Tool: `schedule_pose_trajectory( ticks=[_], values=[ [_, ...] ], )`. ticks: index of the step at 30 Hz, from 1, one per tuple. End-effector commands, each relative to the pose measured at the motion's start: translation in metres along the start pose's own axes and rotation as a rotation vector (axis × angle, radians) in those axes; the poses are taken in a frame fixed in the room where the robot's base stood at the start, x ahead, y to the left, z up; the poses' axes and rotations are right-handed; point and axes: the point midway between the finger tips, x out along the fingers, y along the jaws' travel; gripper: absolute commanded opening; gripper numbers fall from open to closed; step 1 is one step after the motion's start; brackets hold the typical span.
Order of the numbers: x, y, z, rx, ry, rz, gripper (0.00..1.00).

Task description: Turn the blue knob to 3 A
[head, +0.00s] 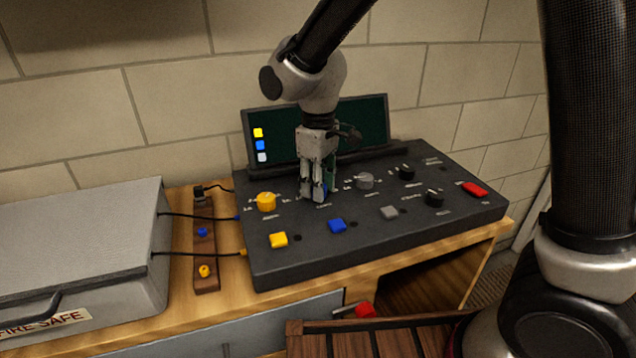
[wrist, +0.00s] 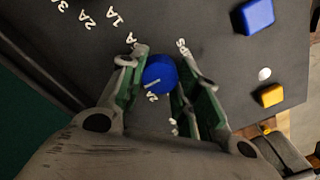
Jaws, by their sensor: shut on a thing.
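The blue knob (wrist: 158,72) sits on the dark control panel (head: 375,246), between the two fingers of my gripper (wrist: 163,62). My gripper is shut on the knob and points down at the panel. A white mark on the knob faces a printed label that looks like 2A, at the lower left of the knob in the wrist view. Other labels, such as 1A, 2A and 3, lie at the upper left and belong to a neighbouring dial. In the head view my gripper (head: 313,193) hides most of the blue knob (head: 326,190).
A yellow knob (head: 266,201) stands left of my gripper, and a grey knob (head: 365,181) and black knobs stand to the right. Yellow (head: 278,240), blue (head: 337,225) and grey (head: 389,212) buttons line the front. A dark screen (head: 370,119) rises behind. A grey box (head: 80,245) is at left.

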Motion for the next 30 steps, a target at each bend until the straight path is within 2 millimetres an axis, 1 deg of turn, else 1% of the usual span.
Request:
schedule_pose_trajectory(
  ticks=[9, 21, 22, 25, 26, 30],
  values=[
    [-0.0006, 0.0003, -0.0003, -0.083, 0.001, 0.001, 0.09],
    [-0.0006, 0.0004, -0.0004, -0.09, 0.001, 0.001, 0.09],
    [-0.0006, 0.0004, -0.0004, -0.09, 0.001, 0.001, 0.34],
    [-0.0006, 0.0003, -0.0004, -0.089, 0.001, 0.001, 0.52],
    [-0.0005, 0.0003, -0.0003, -0.089, 0.001, 0.001, 0.54],
    [-0.0003, 0.0002, -0.0002, -0.089, 0.001, 0.0, 0.54]
  ],
)
